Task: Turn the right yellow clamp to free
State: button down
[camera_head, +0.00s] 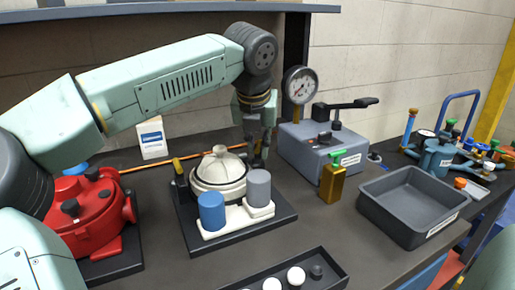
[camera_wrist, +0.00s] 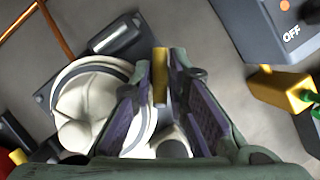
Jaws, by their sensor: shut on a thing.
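The white motor (camera_head: 219,173) stands on a dark base plate (camera_head: 272,223), with a blue and a grey cylinder at its front. A left yellow clamp (camera_head: 181,178) stands upright beside it. The right yellow clamp (camera_wrist: 160,78) shows as a yellow bar between my fingers in the wrist view, just right of the motor (camera_wrist: 88,100). My gripper (camera_head: 261,155) points down at the motor's right side and is shut on this clamp. In the head view my fingers hide the clamp. Its lower part is hidden in the wrist view too.
A grey box with a gauge and black lever (camera_head: 318,150) stands close right of my gripper, with a gold-coloured block (camera_head: 332,184) before it. A red motor (camera_head: 88,218) is at left, an empty grey bin (camera_head: 412,203) at right, and a dark tray (camera_head: 325,272) in front.

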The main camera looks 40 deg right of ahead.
jog(key=n+y, duration=0.1)
jog(key=n, duration=0.2)
jog(key=shift+s+d+n+t, duration=0.1)
jog(key=shift+n+t, duration=0.2)
jog(key=shift+t, duration=0.1)
jog(key=shift+n+y, duration=0.7)
jog(key=shift+n, duration=0.9)
jog(key=shift+t, duration=0.3)
jog(key=shift+f, duration=0.1)
jog(key=c, duration=1.6)
grip_release()
jog(key=shift+o, duration=0.2)
jog(key=d+v, duration=0.1)
jog(key=v, duration=1.1)
jog(key=shift+a, duration=0.45)
